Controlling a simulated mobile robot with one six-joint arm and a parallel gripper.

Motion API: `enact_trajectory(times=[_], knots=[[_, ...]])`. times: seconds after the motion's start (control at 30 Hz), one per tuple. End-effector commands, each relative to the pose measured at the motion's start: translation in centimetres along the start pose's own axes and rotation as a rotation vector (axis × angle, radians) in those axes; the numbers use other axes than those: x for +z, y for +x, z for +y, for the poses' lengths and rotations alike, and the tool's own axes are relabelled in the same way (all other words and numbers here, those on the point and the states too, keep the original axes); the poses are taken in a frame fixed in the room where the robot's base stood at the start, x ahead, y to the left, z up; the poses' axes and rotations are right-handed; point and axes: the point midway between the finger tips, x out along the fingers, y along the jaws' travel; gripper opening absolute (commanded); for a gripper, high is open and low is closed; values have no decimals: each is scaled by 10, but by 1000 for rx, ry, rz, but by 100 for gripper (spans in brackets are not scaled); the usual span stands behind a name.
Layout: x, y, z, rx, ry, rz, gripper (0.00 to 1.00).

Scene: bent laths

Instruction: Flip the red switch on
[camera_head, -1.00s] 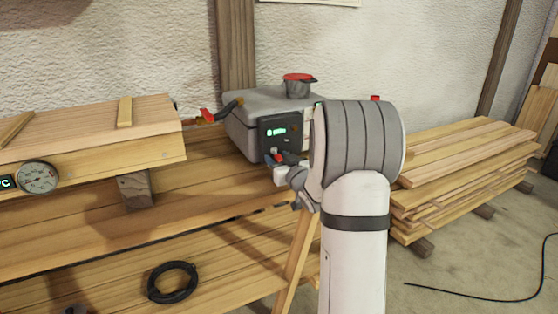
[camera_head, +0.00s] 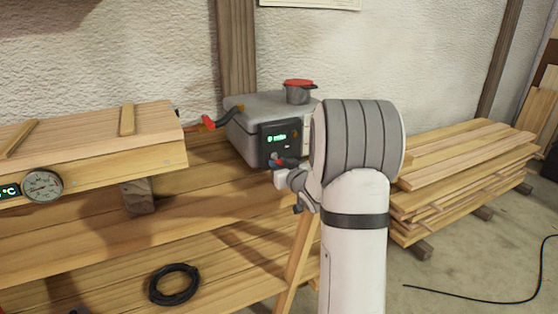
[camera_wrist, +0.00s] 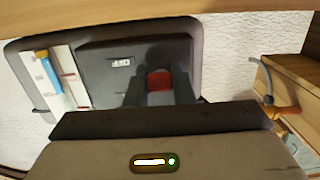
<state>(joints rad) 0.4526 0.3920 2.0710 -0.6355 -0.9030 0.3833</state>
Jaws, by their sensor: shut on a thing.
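A grey metal box (camera_head: 245,122) with a dark control panel (camera_head: 268,150) stands on the bench. The panel has a lit green display (camera_head: 277,137). The red switch (camera_wrist: 160,80) is on the dark panel, between my two fingers in the wrist view. My gripper (camera_wrist: 160,88) is shut on it, one dark finger on each side. In the head view my gripper (camera_head: 278,165) reaches the lower part of the panel, and my arm hides some of the box's right side. Whether the switch is on or off cannot be told.
A red-lidded pot (camera_head: 298,92) stands on the box. A red-handled lever or valve (camera_head: 208,122) is at its left. A long wooden box with a dial gauge (camera_head: 42,186) is at the left. Stacked boards (camera_head: 450,180) lie at the right. A black hose coil (camera_head: 174,284) lies below.

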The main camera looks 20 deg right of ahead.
Motion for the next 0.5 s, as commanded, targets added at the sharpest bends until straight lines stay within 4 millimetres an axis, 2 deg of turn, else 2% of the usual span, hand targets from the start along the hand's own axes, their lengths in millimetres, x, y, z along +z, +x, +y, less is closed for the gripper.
enact_trajectory(times=[0.03,0.5], knots=[[-9,-1,0,0,1,-26,0],[-21,-4,0,0,1,-296,0]])
